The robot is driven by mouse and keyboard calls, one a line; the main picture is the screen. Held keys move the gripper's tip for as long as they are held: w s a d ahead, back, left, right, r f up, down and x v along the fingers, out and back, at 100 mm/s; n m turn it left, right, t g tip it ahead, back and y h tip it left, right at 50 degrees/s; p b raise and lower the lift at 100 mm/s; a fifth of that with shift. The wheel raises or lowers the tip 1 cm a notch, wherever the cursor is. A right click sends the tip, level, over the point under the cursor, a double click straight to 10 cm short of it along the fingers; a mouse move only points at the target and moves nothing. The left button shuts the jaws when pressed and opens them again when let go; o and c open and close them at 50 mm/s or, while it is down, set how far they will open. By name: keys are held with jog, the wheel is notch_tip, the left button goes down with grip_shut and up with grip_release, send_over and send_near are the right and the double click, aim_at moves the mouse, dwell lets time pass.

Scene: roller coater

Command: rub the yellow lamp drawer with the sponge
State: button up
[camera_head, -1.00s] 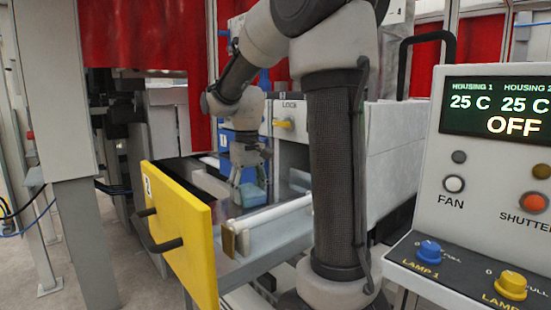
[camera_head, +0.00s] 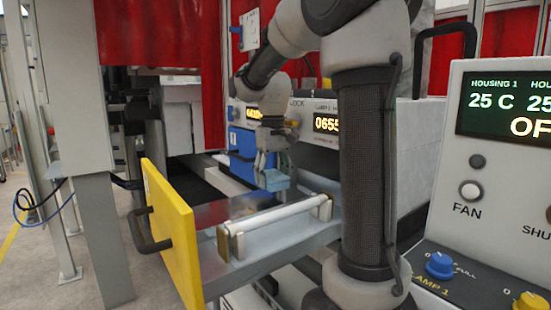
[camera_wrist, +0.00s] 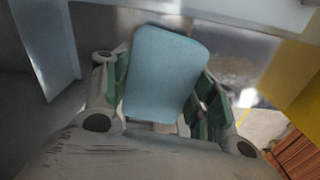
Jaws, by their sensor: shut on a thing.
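The yellow lamp drawer (camera_head: 172,236) is pulled out at the left of the head view, with a dark handle on its yellow front. A white roller (camera_head: 278,214) lies across its grey tray. My gripper (camera_head: 270,172) is shut on the light blue sponge (camera_head: 273,180), over the inner part of the drawer. In the wrist view the sponge (camera_wrist: 165,75) sits between the green-padded fingers. The yellow front (camera_wrist: 300,90) shows at the right edge there. I cannot tell whether the sponge touches the drawer.
A blue drawer (camera_head: 241,152) stands behind, below the lit displays (camera_head: 326,123). A control panel (camera_head: 500,190) with knobs is at the right. A grey post (camera_head: 98,240) stands left of the yellow front. A red curtain (camera_head: 160,60) hangs above.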

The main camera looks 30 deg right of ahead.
jog(key=shift+r, duration=2.6)
